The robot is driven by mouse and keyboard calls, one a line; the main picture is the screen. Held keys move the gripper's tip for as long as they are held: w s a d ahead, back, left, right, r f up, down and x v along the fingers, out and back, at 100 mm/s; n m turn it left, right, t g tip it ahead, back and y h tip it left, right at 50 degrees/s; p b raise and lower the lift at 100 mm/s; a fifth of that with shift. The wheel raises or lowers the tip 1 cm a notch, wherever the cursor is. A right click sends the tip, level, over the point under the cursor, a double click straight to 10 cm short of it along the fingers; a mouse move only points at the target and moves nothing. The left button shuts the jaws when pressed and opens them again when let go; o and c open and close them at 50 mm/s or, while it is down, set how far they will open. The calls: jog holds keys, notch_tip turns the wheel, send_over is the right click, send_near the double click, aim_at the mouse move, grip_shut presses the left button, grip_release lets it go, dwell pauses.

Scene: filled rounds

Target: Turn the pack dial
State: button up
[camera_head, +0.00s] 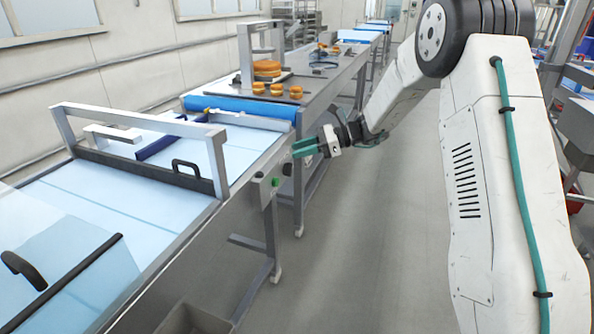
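A small control panel (267,186) is on the side of the near conveyor frame, at its far right end. It carries a green button (275,181) and a dark round knob (287,169), which may be the pack dial; no label is readable. My gripper (297,149), with teal fingertips, points left just above and to the right of the knob. It seems apart from the knob, but the depth is hard to judge. The fingers are small and seen from the side, so I cannot tell whether they are open. I see nothing held between them.
The conveyor (100,212) has a metal guard frame and a clear cover with black handles (187,173). A steel table (322,88) beyond holds orange-brown rounds (267,69). A grey bin (192,320) stands low in front. The floor aisle (360,240) is clear.

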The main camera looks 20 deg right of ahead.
jog(key=w+d+f+m+t+y, duration=0.1)
jog(key=w+d+f+m+t, duration=0.3)
jog(key=w+f, duration=0.35)
jog(key=m+t, duration=0.3)
jog(key=m, duration=0.4)
send_near(292, 168)
jog(key=x, duration=0.8)
jog(key=shift+w+f, duration=0.2)
jog(key=shift+w, duration=0.05)
grip_shut()
